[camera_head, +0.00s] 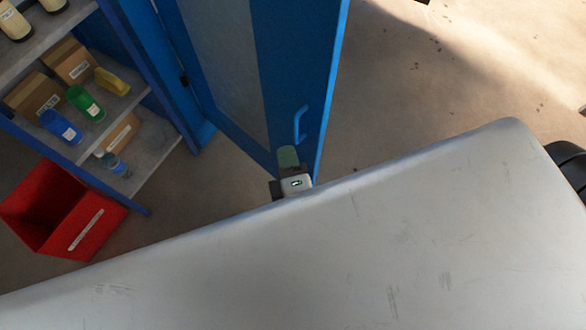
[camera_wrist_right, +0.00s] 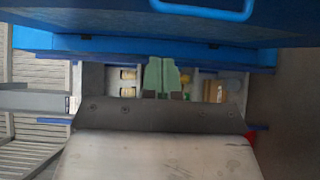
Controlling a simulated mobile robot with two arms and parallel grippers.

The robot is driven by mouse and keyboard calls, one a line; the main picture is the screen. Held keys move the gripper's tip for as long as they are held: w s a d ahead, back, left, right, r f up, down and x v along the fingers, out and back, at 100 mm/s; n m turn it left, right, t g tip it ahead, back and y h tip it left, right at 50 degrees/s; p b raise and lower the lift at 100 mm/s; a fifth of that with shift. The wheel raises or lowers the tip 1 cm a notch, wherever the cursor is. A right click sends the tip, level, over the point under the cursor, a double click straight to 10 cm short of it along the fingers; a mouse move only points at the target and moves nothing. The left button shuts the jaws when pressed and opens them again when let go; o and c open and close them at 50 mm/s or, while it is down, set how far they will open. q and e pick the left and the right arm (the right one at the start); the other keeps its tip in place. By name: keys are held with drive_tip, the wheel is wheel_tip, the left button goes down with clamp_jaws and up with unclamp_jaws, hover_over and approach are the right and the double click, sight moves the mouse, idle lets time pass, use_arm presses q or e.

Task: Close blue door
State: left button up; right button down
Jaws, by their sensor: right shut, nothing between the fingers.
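The blue door (camera_head: 275,75) stands open, swung out from the blue cabinet (camera_head: 150,70), with a grey panel in its middle and a blue handle (camera_head: 299,124) near its free edge. The handle also shows at the top of the right wrist view (camera_wrist_right: 205,8). My right gripper (camera_head: 288,157) is at the door's lower part, below the handle and apart from it; I cannot tell whether it touches the door. In the right wrist view its green fingertips (camera_wrist_right: 161,75) are together with nothing between them. My left gripper is in neither view.
Cabinet shelves (camera_head: 140,145) hold bottles and boxes, including a green bottle (camera_head: 86,103) and a blue bottle (camera_head: 61,126). A red bin (camera_head: 85,225) stands on the floor before the cabinet. The floor (camera_head: 430,100) right of the door is clear.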

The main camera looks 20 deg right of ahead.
sight(295, 133)
drive_tip(key=w+d+p, duration=0.1)
drive_tip(key=w+d, duration=0.2)
drive_tip(key=w, duration=0.2)
drive_tip(key=shift+d+p, duration=0.25)
drive_tip(key=shift+p, duration=0.05)
drive_tip(key=shift+d+f, duration=0.1)
